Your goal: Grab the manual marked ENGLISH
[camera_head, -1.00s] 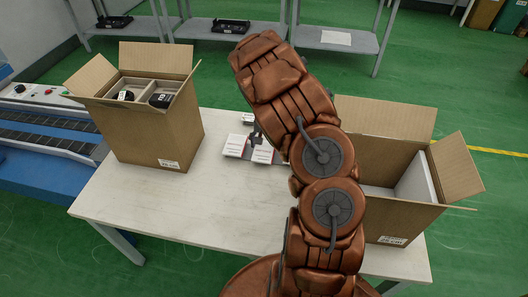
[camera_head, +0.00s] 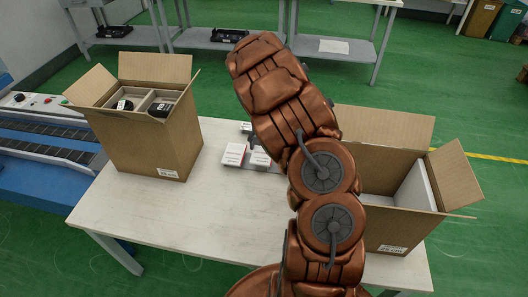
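Several small white manuals lie on the white table just left of my arm. One manual (camera_head: 233,154) shows whole, a second (camera_head: 260,158) is partly covered by my arm, and another (camera_head: 246,127) shows a little farther back. Their print is too small to read, so I cannot tell which is marked ENGLISH. My copper-coloured arm rises through the middle of the view. My gripper is hidden behind the arm, so its fingers do not show.
An open cardboard box (camera_head: 150,140) with dark items in dividers stands at the table's left. Another open box (camera_head: 395,225) stands at the right. The white table (camera_head: 190,215) is bare in front. A conveyor (camera_head: 45,145) adjoins the left side.

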